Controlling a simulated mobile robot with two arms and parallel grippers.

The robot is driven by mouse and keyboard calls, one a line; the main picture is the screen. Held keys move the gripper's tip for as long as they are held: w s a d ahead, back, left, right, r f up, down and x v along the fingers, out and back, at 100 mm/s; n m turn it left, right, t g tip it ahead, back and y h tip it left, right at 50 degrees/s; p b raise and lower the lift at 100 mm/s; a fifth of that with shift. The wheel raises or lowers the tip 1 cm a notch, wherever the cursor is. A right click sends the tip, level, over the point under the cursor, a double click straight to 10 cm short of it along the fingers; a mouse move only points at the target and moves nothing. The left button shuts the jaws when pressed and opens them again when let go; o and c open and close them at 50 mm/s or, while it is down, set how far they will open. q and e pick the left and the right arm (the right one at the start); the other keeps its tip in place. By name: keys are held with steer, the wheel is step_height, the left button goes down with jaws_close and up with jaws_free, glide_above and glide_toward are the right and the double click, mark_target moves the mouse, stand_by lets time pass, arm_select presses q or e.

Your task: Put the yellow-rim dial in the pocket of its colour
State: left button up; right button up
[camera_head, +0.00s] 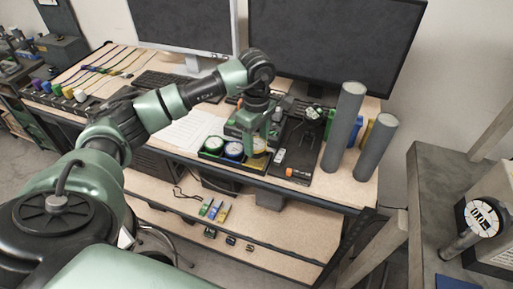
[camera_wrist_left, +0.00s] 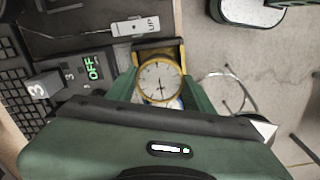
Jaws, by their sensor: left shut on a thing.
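The yellow-rim dial (camera_wrist_left: 158,82) has a white face and sits between the fingers of my left gripper (camera_wrist_left: 160,90) in the left wrist view. In the head view my left gripper (camera_head: 261,132) points down over the desk, shut on the yellow-rim dial (camera_head: 259,146). The dial is right at the yellow pocket (camera_head: 254,165), the right end of a row of coloured pockets. The yellow pocket's edge (camera_wrist_left: 160,46) also shows just beyond the dial. I cannot tell whether the dial touches the pocket floor. My right gripper is not in view.
A green-rim dial (camera_head: 213,144) and a blue-rim dial (camera_head: 233,151) sit in pockets to the left. A dark panel (camera_head: 297,150) with a switch lies to the right, near two grey cylinders (camera_head: 344,125). Monitors (camera_head: 335,40) stand behind.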

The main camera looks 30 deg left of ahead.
mark_target(257, 143)
arm_select(q)
step_height(257, 143, down, 4)
steer(key=shift+r+p, duration=0.2)
steer(key=shift+p, duration=0.3)
steer(key=shift+f, duration=0.2)
steer(key=shift+f, duration=0.1)
steer(key=shift+f, duration=0.15)
steer(key=o, duration=1.6)
steer(key=shift+c, duration=0.2)
steer(key=shift+o, duration=0.2)
